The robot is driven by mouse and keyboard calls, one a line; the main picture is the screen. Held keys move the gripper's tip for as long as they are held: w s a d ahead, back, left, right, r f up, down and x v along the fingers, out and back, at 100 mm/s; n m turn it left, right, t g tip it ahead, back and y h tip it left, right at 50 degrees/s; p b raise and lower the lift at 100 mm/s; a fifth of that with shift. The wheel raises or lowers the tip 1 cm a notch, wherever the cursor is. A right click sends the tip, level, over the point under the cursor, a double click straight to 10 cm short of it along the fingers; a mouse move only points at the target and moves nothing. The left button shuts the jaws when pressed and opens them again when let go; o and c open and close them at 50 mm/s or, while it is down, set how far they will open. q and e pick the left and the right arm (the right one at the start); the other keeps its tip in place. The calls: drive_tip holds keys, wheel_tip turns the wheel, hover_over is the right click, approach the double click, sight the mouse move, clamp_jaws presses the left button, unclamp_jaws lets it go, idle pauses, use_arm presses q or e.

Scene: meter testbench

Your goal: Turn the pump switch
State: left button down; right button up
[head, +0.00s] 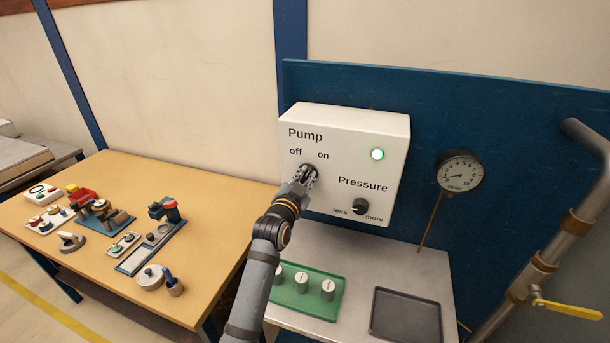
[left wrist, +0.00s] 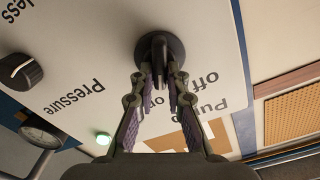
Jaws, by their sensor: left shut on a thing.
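The white control box (head: 340,125) is on the blue panel, with the labels Pump, off, on and Pressure. The dark pump switch (head: 308,168) is under the off and on labels, mostly covered by my left gripper (head: 306,177) in the head view. In the left wrist view the round pump switch (left wrist: 160,45) is between the fingertips of my left gripper (left wrist: 161,70), which is shut on it. The switch's exact angle is hidden by the fingers. My right gripper is not in view.
The pressure knob (head: 360,206) is at the box's lower right. A gauge (head: 460,172) hangs to the right, beside a pipe with a yellow valve handle (head: 570,309). A green tray (head: 302,311) and dark tray (head: 405,333) lie below. A wooden table (head: 110,180) with parts stands left.

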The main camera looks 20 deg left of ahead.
use_arm(q)
drive_tip(key=shift+m, duration=0.4)
drive_tip(key=c, duration=1.3)
unclamp_jaws()
drive_tip(key=shift+c, duration=0.2)
drive_tip(key=shift+s, duration=0.1)
drive_tip(key=s, duration=1.1)
drive_tip(key=shift+s+a, duration=0.15)
drive_tip(key=shift+s, duration=0.25)
